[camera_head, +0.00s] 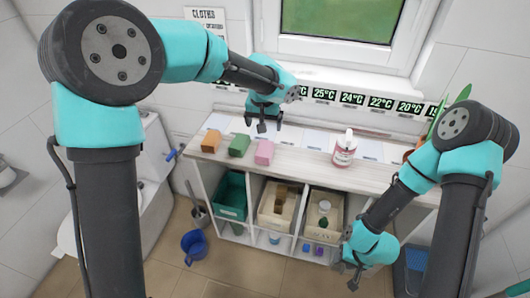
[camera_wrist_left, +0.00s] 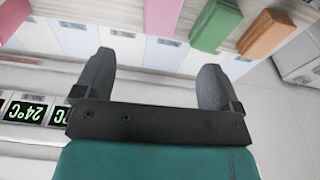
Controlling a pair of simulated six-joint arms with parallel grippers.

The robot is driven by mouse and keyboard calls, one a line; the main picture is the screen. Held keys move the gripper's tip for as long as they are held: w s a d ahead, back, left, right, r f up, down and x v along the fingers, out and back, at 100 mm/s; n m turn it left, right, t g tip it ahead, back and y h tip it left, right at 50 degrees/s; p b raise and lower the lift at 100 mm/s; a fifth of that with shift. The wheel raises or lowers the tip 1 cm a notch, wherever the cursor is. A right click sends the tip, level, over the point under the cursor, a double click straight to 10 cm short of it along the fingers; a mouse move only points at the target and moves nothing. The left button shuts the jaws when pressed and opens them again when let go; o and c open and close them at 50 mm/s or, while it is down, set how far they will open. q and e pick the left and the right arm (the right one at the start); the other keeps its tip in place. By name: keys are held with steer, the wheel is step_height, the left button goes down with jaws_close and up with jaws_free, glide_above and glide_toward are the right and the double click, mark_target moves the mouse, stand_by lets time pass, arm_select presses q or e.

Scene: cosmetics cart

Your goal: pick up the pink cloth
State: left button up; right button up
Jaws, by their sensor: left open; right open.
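The pink cloth (camera_head: 264,152) is a folded block on the cart's top, at the right end of a row of three. The left wrist view also shows the pink cloth (camera_wrist_left: 162,15), cut off by the top edge. My left gripper (camera_head: 262,128) is open and empty, pointing down above the cart top just behind the pink cloth. In the left wrist view, the cloth lies beyond the open fingers of the left gripper (camera_wrist_left: 156,62), not between them. My right gripper (camera_head: 347,278) hangs low in front of the cart's right side, open and empty.
A green cloth (camera_head: 239,145) and an orange cloth (camera_head: 211,141) lie left of the pink one. A pink bottle with a white top (camera_head: 344,150) stands farther right. Below are a green bin (camera_head: 232,192) and two wooden bins. Temperature labels (camera_head: 352,99) line the wall behind.

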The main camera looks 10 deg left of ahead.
mark_target(265, 148)
arm_select(q)
steer(key=f, duration=0.3)
steer(key=w+f, duration=0.1)
steer(key=f, duration=0.5)
steer(key=shift+w, duration=0.15)
steer(key=shift+w+f, duration=0.15)
steer(key=shift+f, duration=1.15)
steer(key=shift+w+f, duration=0.1)
steer(key=shift+f, duration=1.15)
steer(key=shift+f, duration=0.25)
steer(key=shift+c, duration=0.3)
steer(key=c, duration=0.9)
steer(key=shift+r, duration=0.15)
steer(key=shift+c, duration=0.2)
